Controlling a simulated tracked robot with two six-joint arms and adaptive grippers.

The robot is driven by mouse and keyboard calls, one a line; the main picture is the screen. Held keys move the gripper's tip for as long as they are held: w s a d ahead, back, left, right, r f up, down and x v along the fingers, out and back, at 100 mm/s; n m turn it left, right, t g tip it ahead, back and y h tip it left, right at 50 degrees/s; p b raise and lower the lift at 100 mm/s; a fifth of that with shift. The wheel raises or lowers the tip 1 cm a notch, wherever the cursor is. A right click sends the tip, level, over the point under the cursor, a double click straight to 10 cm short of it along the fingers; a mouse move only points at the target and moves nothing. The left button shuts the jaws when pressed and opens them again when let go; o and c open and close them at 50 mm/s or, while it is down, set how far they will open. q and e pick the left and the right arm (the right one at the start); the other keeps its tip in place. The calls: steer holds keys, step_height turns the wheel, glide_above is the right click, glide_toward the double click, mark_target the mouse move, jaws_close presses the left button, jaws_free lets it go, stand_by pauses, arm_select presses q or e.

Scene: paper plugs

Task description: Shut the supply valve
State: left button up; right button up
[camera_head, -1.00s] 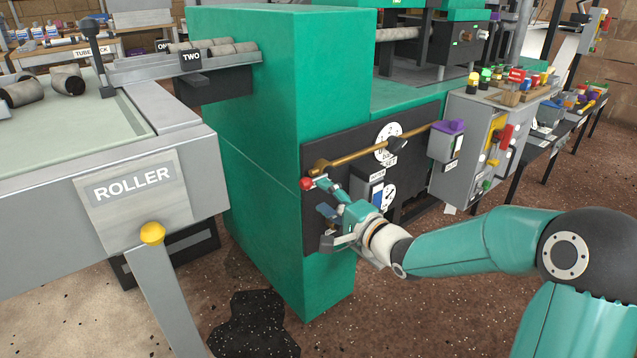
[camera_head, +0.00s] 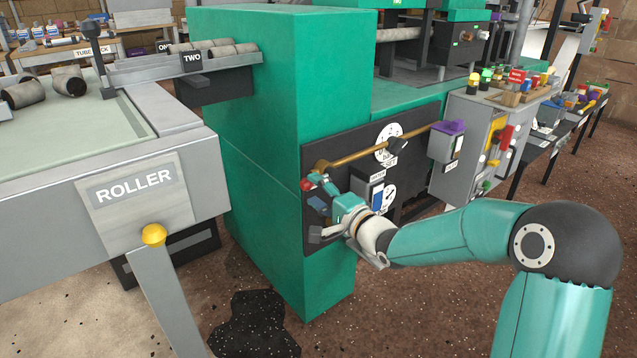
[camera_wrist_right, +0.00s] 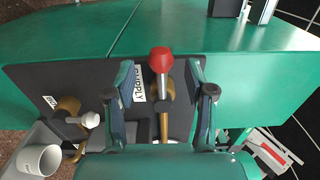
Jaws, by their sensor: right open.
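The supply valve has a red knob (camera_wrist_right: 161,59) on a grey stem above a brass body (camera_wrist_right: 165,90). In the right wrist view the knob lies between my right gripper's (camera_wrist_right: 160,72) fingers, with a gap on either side. The handle points roughly in line with the brass pipe below it. A white SUPPLY label (camera_wrist_right: 139,82) is beside it. In the head view the red knob (camera_head: 307,184) shows at the panel's left end, with my open right gripper (camera_head: 322,184) at it. The fingers partly hide the valve there. My left gripper is out of view.
A second brass valve with a white knob (camera_wrist_right: 90,120) and a pale cup-like part (camera_wrist_right: 42,160) sit left in the wrist view. The dark panel (camera_head: 312,235) is on a green cabinet (camera_head: 250,130). A grey control box (camera_head: 470,140) stands to the right.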

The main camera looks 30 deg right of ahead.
steer(key=shift+w+a, duration=0.1)
steer(key=shift+w, duration=1.2)
steer(key=shift+c, duration=0.3)
steer(key=c, duration=0.7)
steer(key=shift+c, duration=0.2)
